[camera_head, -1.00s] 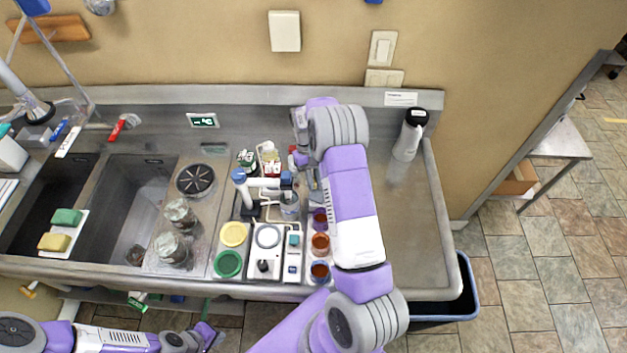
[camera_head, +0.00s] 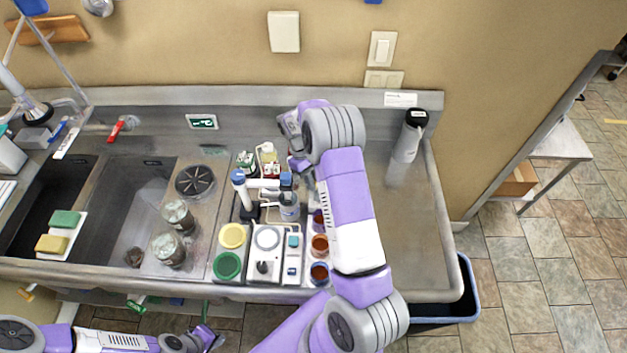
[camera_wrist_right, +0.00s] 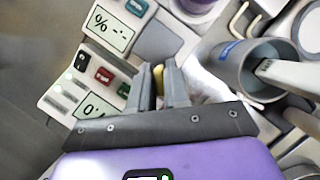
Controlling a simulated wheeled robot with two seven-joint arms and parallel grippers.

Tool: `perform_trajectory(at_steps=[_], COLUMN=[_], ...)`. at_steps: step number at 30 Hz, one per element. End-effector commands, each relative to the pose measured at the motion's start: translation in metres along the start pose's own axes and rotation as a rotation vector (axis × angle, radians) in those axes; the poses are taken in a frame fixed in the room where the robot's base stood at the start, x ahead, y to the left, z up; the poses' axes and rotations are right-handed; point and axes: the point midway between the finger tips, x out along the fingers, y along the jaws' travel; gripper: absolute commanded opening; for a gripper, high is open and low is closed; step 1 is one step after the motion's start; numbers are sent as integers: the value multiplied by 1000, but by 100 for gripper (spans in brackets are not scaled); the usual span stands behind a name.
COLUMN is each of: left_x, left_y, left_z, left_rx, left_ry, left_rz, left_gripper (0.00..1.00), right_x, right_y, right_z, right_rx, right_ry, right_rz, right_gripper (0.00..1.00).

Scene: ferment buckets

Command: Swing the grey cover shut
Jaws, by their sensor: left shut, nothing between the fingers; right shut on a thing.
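My right gripper (camera_head: 300,166) reaches down among the equipment in the middle of the counter; its own arm hides much of it in the head view. In the right wrist view its fingers (camera_wrist_right: 164,74) are shut on a small yellow piece (camera_wrist_right: 158,76), mostly hidden between them. A flat grey panel (camera_wrist_right: 158,40) lies just beyond the fingertips, beside a module with a percent display (camera_wrist_right: 112,28). It may be the grey cover; I cannot tell its angle or whether the yellow piece belongs to it. My left gripper (camera_head: 212,339) is shut and empty, low at the counter's front.
A grey cup (camera_wrist_right: 246,68) with a pale arm over it stands right of the fingers. Yellow (camera_head: 233,235) and green (camera_head: 227,265) round lids and brown-filled cups (camera_head: 320,245) stand near the front. A dispenser bottle (camera_head: 408,140) stands on the otherwise clear right side.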

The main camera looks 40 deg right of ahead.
Motion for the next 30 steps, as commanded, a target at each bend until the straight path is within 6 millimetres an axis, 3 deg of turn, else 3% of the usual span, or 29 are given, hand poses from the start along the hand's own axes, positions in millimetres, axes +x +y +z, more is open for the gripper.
perform_trajectory(at_steps=[6, 7, 11, 20, 30], left_x=[0, 0, 0, 0, 2], left_y=[0, 0, 0, 0, -1], left_z=[0, 0, 0, 0, 0], left_rx=[0, 0, 0, 0, 0], left_ry=[0, 0, 0, 0, 0], left_rz=[0, 0, 0, 0, 0], left_gripper=[0, 0, 0, 0, 0], right_x=[-1, -1, -1, -3, -53], right_y=[0, 0, 0, 0, 0], right_z=[0, 0, 0, 0, -1], right_rx=[-2, -2, -1, 0, -1], right_ry=[3, 3, 3, 2, 6], right_rz=[2, 2, 1, 1, 2], right_gripper=[0, 19, 37, 37, 37])
